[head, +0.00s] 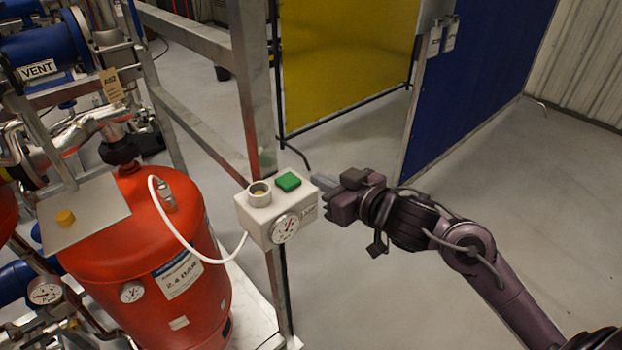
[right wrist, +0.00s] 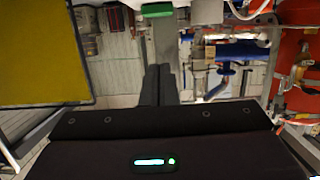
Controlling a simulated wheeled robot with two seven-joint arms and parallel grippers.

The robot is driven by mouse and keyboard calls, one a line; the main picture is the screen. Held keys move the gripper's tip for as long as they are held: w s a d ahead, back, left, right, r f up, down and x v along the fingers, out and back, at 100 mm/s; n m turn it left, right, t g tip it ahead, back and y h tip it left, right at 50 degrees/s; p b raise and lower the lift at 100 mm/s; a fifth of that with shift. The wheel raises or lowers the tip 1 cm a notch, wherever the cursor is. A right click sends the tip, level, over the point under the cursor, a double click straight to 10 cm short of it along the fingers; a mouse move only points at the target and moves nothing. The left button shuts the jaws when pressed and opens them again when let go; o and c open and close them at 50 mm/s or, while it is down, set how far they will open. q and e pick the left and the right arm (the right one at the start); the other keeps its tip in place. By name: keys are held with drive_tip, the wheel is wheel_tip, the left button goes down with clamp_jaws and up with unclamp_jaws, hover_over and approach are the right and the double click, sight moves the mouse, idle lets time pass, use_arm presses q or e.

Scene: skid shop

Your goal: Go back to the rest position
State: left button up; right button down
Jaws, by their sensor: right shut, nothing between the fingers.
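My right gripper (head: 325,182) is shut and empty. In the head view its fingertips are just right of a white control box (head: 270,222) on a steel post. The box has a green button (head: 288,181), a round socket and a dial. I cannot tell whether the fingertips touch the box. In the right wrist view the closed fingers (right wrist: 159,84) point up the picture, below the green button (right wrist: 157,10). My right arm reaches in from the lower right of the head view. My left gripper is in neither view.
A red tank (head: 150,265) stands at left, joined to the box by a white hose (head: 180,235). A steel frame post (head: 255,90) rises behind the box. Yellow (head: 345,60) and blue (head: 475,80) panels stand behind. The grey floor at right is clear.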

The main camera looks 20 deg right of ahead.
drive_tip(key=shift+s+r, duration=0.15)
drive_tip(key=shift+s, duration=0.2)
drive_tip(key=shift+d, duration=0.1)
